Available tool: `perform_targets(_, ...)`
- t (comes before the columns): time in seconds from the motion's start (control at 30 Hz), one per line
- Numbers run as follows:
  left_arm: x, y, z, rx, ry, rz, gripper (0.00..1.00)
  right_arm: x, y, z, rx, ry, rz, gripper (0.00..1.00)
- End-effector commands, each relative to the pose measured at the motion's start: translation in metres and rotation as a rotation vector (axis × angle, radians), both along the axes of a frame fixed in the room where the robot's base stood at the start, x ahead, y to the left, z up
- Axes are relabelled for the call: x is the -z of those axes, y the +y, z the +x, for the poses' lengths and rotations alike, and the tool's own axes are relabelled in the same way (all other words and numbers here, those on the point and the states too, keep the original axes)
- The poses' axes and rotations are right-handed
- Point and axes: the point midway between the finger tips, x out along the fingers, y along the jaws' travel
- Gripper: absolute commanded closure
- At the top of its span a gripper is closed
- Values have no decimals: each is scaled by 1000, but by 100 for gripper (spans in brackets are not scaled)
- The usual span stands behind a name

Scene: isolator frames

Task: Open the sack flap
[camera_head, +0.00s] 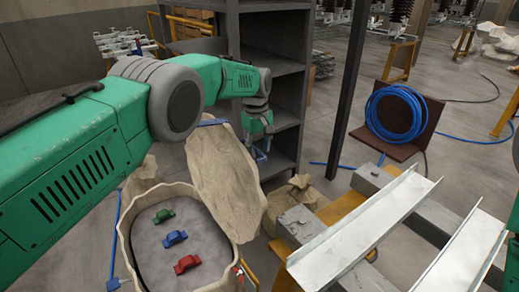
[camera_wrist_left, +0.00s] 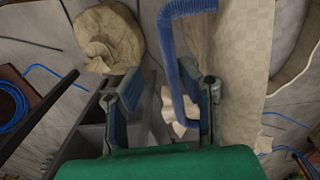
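The tan sack (camera_head: 128,238) stands open-mouthed at lower left in the head view. Its flap (camera_head: 225,180) is raised, leaning up and away from the mouth at the right. A blue handle (camera_head: 212,122) shows at the flap's top edge. My left gripper (camera_head: 262,150) is just right of the flap's upper part, pointing down. In the left wrist view my left gripper (camera_wrist_left: 163,108) has its fingers apart. The blue handle (camera_wrist_left: 176,60) runs down beside the right finger; whether it touches is unclear. The flap (camera_wrist_left: 246,70) is right of the fingers. My right gripper is not visible.
Green, blue and red toy cars (camera_head: 175,238) lie inside the sack. A dark shelf (camera_head: 280,60) stands behind my left gripper. White metal channels (camera_head: 365,230) lie at lower right. A blue hose coil (camera_head: 395,113) stands farther back.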

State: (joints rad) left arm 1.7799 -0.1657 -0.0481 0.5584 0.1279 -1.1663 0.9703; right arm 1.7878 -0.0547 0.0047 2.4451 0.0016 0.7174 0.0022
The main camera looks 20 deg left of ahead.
Motion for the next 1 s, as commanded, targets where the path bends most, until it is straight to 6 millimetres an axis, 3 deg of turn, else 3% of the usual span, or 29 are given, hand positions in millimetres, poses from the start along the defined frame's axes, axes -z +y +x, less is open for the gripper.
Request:
perform_targets(0.17, -21, 2, 2, 0, -4, 0, 69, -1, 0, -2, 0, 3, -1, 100)
perform_targets(0.4, -72, 1, 1, 1, -2, 0, 69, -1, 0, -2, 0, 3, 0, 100)
perform_targets(0.6, -103, 1, 1, 1, 1, -1, 69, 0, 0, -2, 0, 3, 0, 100)
perform_targets(1.0, -115, 1, 0, 1, 3, -1, 69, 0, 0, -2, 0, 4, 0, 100)
